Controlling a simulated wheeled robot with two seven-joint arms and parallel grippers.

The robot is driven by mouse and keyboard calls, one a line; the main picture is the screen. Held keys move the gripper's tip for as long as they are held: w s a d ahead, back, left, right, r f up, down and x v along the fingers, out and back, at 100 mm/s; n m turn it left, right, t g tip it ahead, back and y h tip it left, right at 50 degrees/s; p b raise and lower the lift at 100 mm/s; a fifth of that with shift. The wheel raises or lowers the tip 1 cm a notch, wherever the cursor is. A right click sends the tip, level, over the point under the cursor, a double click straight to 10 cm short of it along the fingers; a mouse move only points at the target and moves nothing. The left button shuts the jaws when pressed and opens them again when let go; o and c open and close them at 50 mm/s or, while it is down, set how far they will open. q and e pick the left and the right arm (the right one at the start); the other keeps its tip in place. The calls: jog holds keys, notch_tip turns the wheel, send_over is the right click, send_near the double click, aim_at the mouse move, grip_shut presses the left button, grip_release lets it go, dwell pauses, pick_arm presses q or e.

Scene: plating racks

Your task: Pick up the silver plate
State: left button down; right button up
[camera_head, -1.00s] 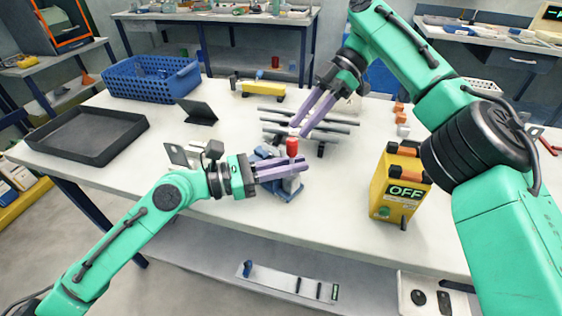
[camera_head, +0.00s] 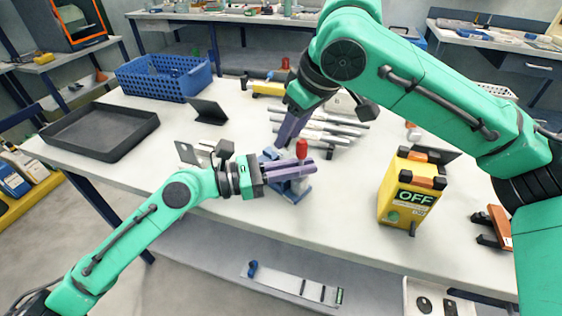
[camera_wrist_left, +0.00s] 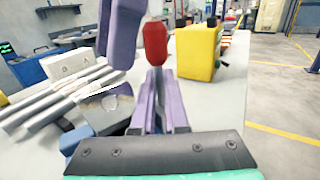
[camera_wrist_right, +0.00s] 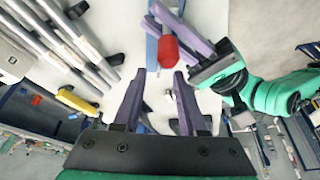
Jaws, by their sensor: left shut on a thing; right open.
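A thin grey panel (camera_head: 187,153), which looks like the silver plate, stands tilted on the table behind my left forearm; its lower part is partly hidden. My left gripper (camera_head: 312,168) is shut on a red-knobbed post (camera_head: 302,148) of a small blue-based fixture (camera_head: 297,192). In the left wrist view the red knob (camera_wrist_left: 155,43) rises above the closed fingers. My right gripper (camera_wrist_right: 160,74) is open, pointing down just behind the knob. In the right wrist view its fingers are apart with nothing between them; the red knob (camera_wrist_right: 174,49) is beyond their tips.
Several silver rods (camera_head: 335,127) lie on a rack right behind the fixture. A yellow box reading OFF (camera_head: 405,200) stands at right. A black tray (camera_head: 108,153), blue basket (camera_head: 160,90) and dark panel (camera_head: 207,111) are at left. The table front between fixture and yellow box is clear.

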jog(key=x, duration=0.6)
jog(key=shift+w+a+r, duration=0.1)
grip_shut()
dwell(1.1)
